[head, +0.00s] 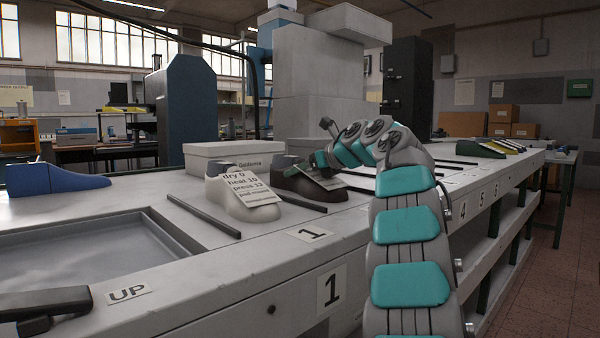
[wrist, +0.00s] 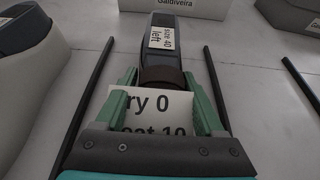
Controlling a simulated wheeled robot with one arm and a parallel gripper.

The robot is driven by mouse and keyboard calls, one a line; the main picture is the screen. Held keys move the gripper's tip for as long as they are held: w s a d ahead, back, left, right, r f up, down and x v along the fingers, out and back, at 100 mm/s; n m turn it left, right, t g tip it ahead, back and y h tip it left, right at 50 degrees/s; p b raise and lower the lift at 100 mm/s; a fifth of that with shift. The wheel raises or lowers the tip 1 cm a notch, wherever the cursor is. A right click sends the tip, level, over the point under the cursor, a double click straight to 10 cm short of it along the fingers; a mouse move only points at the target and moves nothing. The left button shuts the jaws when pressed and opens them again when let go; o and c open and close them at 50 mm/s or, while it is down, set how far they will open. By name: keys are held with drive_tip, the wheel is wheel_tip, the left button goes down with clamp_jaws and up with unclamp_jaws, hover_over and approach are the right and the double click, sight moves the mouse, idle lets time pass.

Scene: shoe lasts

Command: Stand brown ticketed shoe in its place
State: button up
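The brown shoe (head: 312,190) stands on the long grey bench behind the pale ticketed shoe, with a ticket (head: 322,178) on its front. In the wrist view the brown shoe (wrist: 163,78) is straight ahead, its dark last marked "size 40 left". Its ticket (wrist: 150,108) shows "ry 0" and "eat 10", partly cut off by my gripper. My gripper (wrist: 161,80) has its green fingers on either side of the shoe, with a narrow gap at the left one. The shoe's lower front is hidden by the gripper.
A pale ticketed shoe (head: 240,195) stands left of the brown shoe. Dark rods (head: 205,216) divide the bench into numbered places. A white box (head: 220,156) stands behind. A blue wedge-like shape (head: 50,178) and a sunken tray (head: 90,262) lie further left.

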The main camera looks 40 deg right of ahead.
drive_tip(key=o, duration=0.4)
drive_tip(key=shift+r, duration=0.15)
drive_tip(key=v, duration=1.2)
drive_tip(key=shift+b, duration=0.35)
drive_tip(key=shift+r, duration=0.1)
wheel_tip(320, 180, up, 4)
drive_tip(key=p, duration=0.4)
drive_tip(key=shift+r, duration=0.2)
drive_tip(key=shift+s, duration=0.1)
